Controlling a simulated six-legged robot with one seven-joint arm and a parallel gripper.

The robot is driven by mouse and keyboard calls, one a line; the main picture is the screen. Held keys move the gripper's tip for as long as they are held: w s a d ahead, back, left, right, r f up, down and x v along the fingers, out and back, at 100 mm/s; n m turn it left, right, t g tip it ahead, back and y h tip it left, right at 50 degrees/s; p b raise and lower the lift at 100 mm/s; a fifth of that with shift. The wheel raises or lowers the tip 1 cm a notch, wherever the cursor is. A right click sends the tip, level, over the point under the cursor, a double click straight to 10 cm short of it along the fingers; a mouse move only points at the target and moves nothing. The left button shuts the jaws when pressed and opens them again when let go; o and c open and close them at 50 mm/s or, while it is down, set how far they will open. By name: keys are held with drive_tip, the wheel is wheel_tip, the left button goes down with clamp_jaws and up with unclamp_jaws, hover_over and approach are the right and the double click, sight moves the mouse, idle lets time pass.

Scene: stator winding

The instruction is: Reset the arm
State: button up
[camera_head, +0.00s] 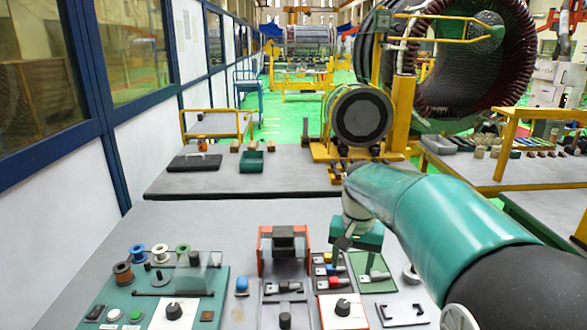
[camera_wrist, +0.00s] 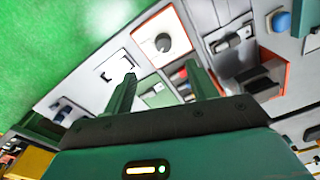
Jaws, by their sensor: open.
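My arm reaches in from the right in the head view, with my gripper (camera_head: 354,262) pointing down over the workbench (camera_head: 225,225). In the wrist view my gripper (camera_wrist: 163,84) shows two green fingers spread apart with nothing held between them. Below the fingers are a green-edged pad (camera_head: 373,268) and a tray of small red, blue and yellow-marked parts (camera_head: 327,270). The fingertips appear above these items, but the exact height cannot be told.
A green board with wire spools (camera_head: 160,253) lies at the left front. A red-framed fixture (camera_head: 284,242) stands left of my gripper. Black brackets (camera_head: 402,314) lie at the right front. Behind are a second table (camera_head: 225,183) and a large stator ring (camera_head: 475,60).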

drive_tip(key=s+r+n+t, duration=0.2)
drive_tip(key=s+t, duration=0.3)
drive_tip(key=s, duration=1.9)
drive_tip(key=shift+n, duration=0.9)
